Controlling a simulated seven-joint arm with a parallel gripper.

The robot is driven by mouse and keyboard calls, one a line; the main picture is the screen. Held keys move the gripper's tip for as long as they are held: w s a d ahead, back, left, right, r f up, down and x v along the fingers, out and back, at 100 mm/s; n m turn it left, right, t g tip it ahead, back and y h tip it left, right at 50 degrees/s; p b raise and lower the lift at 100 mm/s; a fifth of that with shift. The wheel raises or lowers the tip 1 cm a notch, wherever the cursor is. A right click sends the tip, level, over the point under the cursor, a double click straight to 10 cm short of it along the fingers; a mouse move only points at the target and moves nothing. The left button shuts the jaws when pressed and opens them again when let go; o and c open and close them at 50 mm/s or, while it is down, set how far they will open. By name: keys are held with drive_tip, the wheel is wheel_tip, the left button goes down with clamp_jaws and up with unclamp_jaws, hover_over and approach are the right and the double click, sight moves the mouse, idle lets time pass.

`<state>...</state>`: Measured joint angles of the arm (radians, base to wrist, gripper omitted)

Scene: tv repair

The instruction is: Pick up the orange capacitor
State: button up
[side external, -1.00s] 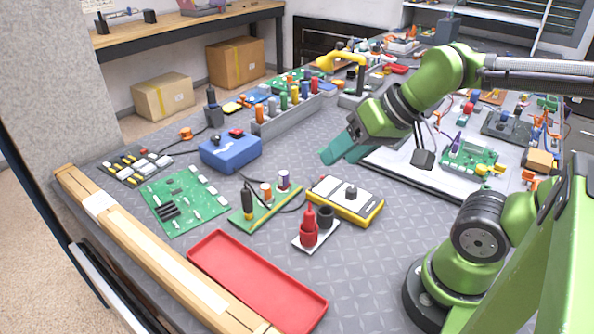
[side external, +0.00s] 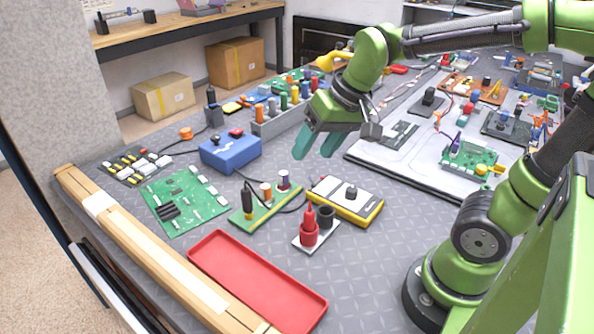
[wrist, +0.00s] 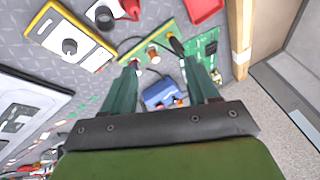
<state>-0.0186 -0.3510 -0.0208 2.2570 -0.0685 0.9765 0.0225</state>
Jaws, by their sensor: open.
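An orange capacitor (side external: 265,189) stands upright on a small green board (side external: 245,222), between a black capacitor (side external: 247,197) and a purple one (side external: 283,180). In the wrist view the orange capacitor (wrist: 153,54) shows on its board, ahead of and between my fingertips. My gripper (side external: 316,152) is open and empty, above the table and behind and to the right of that board in the side view. Its two teal fingers (wrist: 160,66) are spread apart in the wrist view and touch nothing that I can see.
A blue box (side external: 230,153) and a rack of coloured cylinders (side external: 285,118) stand near my gripper. A yellow-edged meter (side external: 345,199), a red-capped part (side external: 309,228) and a red tray (side external: 255,280) lie in front. Another orange part (side external: 186,133) sits farther left.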

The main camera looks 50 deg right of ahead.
sight(265, 186)
drive_tip(key=w+d+f+m+g+h, duration=0.1)
drive_tip(key=w+d+f+m+g, duration=0.1)
drive_tip(key=w, duration=0.7)
drive_tip(key=w+d+f+m+g+h, duration=0.1)
drive_tip(key=w+f+m+g, duration=0.15)
drive_tip(key=w, duration=0.55)
wheel_tip(265, 186, down, 10)
drive_tip(key=shift+f, duration=0.25)
drive_tip(key=shift+s+a+f, duration=0.1)
drive_tip(key=shift+f, duration=1.25)
drive_tip(key=shift+s+f, duration=0.1)
drive_tip(key=shift+f, duration=1.2)
drive_tip(key=shift+c, duration=0.2)
clamp_jaws()
